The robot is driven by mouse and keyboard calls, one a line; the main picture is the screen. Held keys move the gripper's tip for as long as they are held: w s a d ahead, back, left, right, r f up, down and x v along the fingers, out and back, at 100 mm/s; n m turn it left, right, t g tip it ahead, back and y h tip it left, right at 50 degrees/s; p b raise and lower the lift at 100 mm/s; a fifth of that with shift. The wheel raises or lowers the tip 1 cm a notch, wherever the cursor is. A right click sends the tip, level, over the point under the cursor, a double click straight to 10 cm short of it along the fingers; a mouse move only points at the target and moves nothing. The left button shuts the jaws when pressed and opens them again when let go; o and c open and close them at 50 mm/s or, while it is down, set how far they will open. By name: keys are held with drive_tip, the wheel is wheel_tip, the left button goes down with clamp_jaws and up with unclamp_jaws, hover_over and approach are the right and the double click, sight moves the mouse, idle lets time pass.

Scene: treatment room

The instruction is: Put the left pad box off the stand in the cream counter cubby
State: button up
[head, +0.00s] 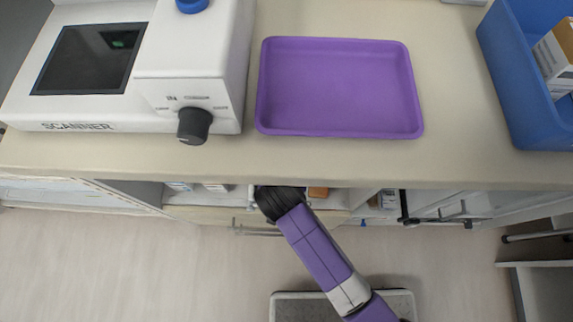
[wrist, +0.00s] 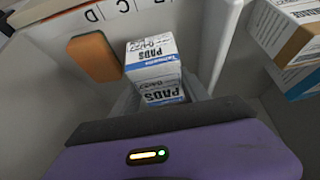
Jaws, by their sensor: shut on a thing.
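The pad box (wrist: 152,55), white with blue trim and printed PADS, sits between my gripper's fingers in the wrist view. My gripper (wrist: 158,92) is shut on it. In the head view my gripper (head: 277,200) reaches under the counter's front edge into the open space below. The box it holds cannot be made out clearly there. The cubby interior (wrist: 40,75) shows as pale walls around the box in the wrist view. The stand cannot be identified in either view.
An orange block (wrist: 93,57) stands close left of the held box, near a lettered strip (wrist: 115,12). White boxes with orange and blue (wrist: 288,35) are at the right. A purple tray (head: 340,88), scanner (head: 190,60) and blue bin (head: 530,90) are on the counter (head: 330,165).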

drive_tip(key=shift+f+b, duration=0.75)
drive_tip(key=shift+f, duration=2)
drive_tip(key=shift+f, duration=0.1)
drive_tip(key=o, duration=1.4)
drive_tip(key=p+v, duration=0.3)
drive_tip(key=v, duration=0.9)
drive_tip(key=shift+p, duration=0.4)
